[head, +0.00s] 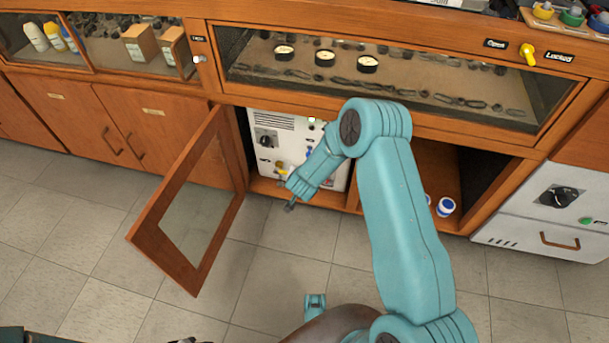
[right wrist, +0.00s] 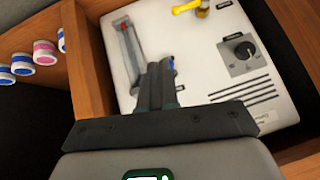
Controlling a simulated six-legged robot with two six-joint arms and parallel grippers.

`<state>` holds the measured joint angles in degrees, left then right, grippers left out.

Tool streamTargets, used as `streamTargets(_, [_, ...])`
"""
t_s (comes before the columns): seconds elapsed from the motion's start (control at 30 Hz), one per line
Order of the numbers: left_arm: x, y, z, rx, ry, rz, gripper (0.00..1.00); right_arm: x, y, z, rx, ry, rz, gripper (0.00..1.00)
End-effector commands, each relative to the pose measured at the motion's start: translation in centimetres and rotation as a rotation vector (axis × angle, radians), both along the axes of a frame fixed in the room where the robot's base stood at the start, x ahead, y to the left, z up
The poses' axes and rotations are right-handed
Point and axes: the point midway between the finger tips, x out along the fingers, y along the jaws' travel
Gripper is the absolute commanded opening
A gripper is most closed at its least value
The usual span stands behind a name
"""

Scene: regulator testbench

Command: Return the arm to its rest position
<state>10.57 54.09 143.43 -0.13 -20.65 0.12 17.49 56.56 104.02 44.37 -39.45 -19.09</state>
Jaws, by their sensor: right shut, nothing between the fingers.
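My right arm comes in from the lower right of the head view, bends at a high elbow and points down and left. Its gripper (head: 290,206) is in front of the open cabinet's white regulator unit (head: 283,130), near the cabinet's lower edge. In the right wrist view the fingers (right wrist: 158,82) are together with nothing between them. Behind them is the white unit (right wrist: 200,65) with a black knob (right wrist: 243,50), a yellow valve handle (right wrist: 187,6) and a slotted lever track (right wrist: 128,50). The arm hides part of the unit in the head view. My left gripper is not seen.
A glazed wooden door (head: 185,200) stands open into the room, left of my right gripper. A blue-and-white jar (head: 446,206) stands in the right compartment; jars (right wrist: 44,52) also show in the wrist view. The tiled floor (head: 270,255) ahead is clear.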

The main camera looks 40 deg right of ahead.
Motion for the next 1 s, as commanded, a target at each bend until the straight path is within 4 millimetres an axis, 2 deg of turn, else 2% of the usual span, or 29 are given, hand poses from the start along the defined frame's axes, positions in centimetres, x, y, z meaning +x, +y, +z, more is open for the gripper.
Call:
streamTargets(0.5, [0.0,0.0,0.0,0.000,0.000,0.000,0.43,0.3,-0.3,-0.1,0.000,0.000,0.000,0.00])
streamTargets(0.6, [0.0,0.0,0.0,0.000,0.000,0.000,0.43,0.8,0.8,0.5,0.000,-0.007,0.022,0.00])
streamTargets(0.67, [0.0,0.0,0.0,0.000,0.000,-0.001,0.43,-0.5,2.9,0.0,0.010,0.028,0.082,0.00])
streamTargets(0.77, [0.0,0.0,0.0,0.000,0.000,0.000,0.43,-4.2,8.0,-1.5,0.054,0.117,0.274,0.00])
streamTargets(0.8, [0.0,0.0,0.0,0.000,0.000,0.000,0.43,-6.3,10.2,-2.0,0.086,0.156,0.358,0.00])
streamTargets(0.9, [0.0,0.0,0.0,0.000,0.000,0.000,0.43,-11.5,14.9,-2.9,0.177,0.248,0.536,0.00])
streamTargets(1.0, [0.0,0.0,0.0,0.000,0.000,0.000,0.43,-16.3,18.2,-3.1,0.263,0.331,0.665,0.00])
